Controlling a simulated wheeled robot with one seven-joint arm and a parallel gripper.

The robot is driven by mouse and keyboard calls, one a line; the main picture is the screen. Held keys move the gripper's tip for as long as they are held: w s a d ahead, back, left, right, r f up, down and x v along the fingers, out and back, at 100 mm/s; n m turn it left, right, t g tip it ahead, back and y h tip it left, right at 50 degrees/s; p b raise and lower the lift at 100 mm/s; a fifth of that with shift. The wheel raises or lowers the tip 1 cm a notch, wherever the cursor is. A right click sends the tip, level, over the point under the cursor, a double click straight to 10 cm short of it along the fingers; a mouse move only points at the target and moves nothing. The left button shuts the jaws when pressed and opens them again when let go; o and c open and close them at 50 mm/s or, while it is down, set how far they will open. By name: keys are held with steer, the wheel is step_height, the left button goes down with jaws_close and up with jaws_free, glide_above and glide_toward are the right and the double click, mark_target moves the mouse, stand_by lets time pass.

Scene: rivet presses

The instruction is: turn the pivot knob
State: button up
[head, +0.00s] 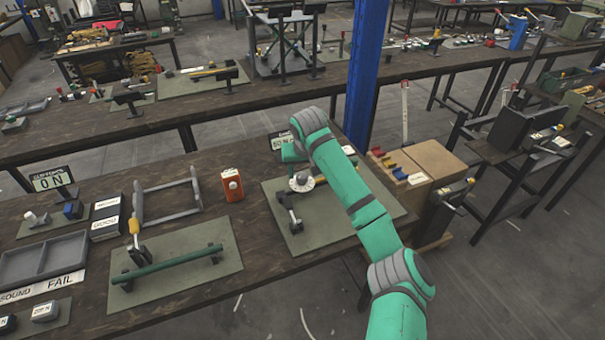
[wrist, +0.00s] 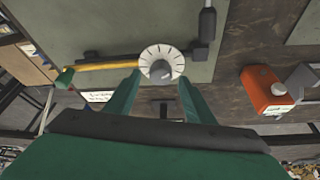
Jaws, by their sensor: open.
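The pivot knob (head: 301,182) is a small grey knob on a round white dial. It sits on a dark fixture on the right green mat (head: 274,226) in the head view. In the wrist view the white dial (wrist: 163,54) shows black tick marks around the grey knob. My gripper (wrist: 160,80) is open, with its two green fingers on either side of the knob's near side. In the head view my gripper hangs over the knob from behind, and its fingers are mostly hidden. I cannot tell whether either finger touches the knob.
A yellow bar (wrist: 105,66) extends left from the dial in the wrist view. An orange box (head: 232,185) stands left of the mat. A second mat (head: 190,268) with a green bar fixture lies further left. A blue post (head: 366,70) rises behind my arm.

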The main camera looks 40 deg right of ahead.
steer(key=shift+x, duration=0.95)
steer(key=c, duration=1.1)
steer(key=shift+o, duration=0.2)
steer(key=shift+n, duration=0.4)
